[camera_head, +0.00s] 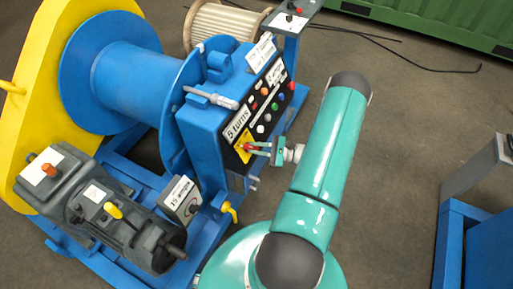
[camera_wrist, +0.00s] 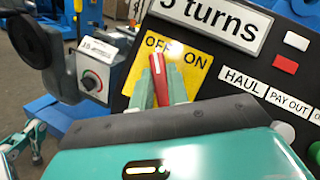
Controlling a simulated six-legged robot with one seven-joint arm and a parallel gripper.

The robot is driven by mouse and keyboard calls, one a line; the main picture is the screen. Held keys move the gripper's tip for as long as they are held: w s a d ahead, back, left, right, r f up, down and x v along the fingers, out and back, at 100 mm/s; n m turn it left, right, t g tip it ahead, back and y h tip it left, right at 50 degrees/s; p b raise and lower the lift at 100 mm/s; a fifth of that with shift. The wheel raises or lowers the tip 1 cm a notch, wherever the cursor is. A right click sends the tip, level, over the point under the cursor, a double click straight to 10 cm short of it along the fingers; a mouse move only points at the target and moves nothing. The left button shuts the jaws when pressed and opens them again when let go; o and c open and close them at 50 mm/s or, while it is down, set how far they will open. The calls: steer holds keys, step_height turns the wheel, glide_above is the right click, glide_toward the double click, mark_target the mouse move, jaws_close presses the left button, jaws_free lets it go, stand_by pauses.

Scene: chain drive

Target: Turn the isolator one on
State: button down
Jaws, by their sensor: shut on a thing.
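The isolator is a red handle (camera_wrist: 158,76) on a yellow plate (camera_wrist: 195,77) marked OFF and ON. The plate is on the black panel face of the blue cabinet. In the wrist view the handle's tip points at the OFF side, with ON to its right. My gripper (camera_wrist: 161,84) is shut on the red handle, one pale green finger on each side. In the head view my gripper (camera_head: 262,149) reaches the panel from the right, at the small yellow plate (camera_head: 242,146). The handle's base is hidden behind my gripper in the wrist view.
A "5 turns" label (camera_wrist: 215,22) sits above the plate. HAUL and PAY OUT labels (camera_wrist: 290,104) and buttons are to its right. A grey box with a dial (camera_wrist: 95,75) stands to the left. A grey motor (camera_head: 115,210) and blue drum (camera_head: 125,75) lie left of the cabinet.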

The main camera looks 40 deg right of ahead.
steer(key=m+t+h, duration=0.1)
steer(key=m, duration=0.2)
steer(key=m+t+h, duration=0.2)
steer(key=m, duration=0.1)
steer(key=shift+s, duration=0.1)
steer(key=m+h, duration=0.1)
steer(key=m, duration=0.2)
steer(key=m+t+h, duration=0.1)
steer(key=m+h, duration=0.1)
steer(key=m, duration=0.1)
steer(key=shift+a+t, duration=0.1)
steer(key=shift+t, duration=0.2)
steer(key=m+h, duration=0.3)
steer(key=m, duration=0.2)
steer(key=shift+a+h, duration=0.1)
steer(key=shift+h, duration=0.3)
steer(key=m+g+h, duration=0.1)
steer(key=m+h, duration=0.2)
steer(key=m, duration=0.2)
steer(key=shift+m, duration=0.3)
steer(key=shift+h, duration=0.3)
steer(key=shift+a, duration=0.1)
steer(key=c, duration=1.4)
jaws_free()
steer(key=shift+o, duration=0.2)
steer(key=shift+s, duration=0.1)
steer(key=s+a, duration=0.1)
steer(key=s, duration=1.2)
steer(key=shift+s, duration=0.35)
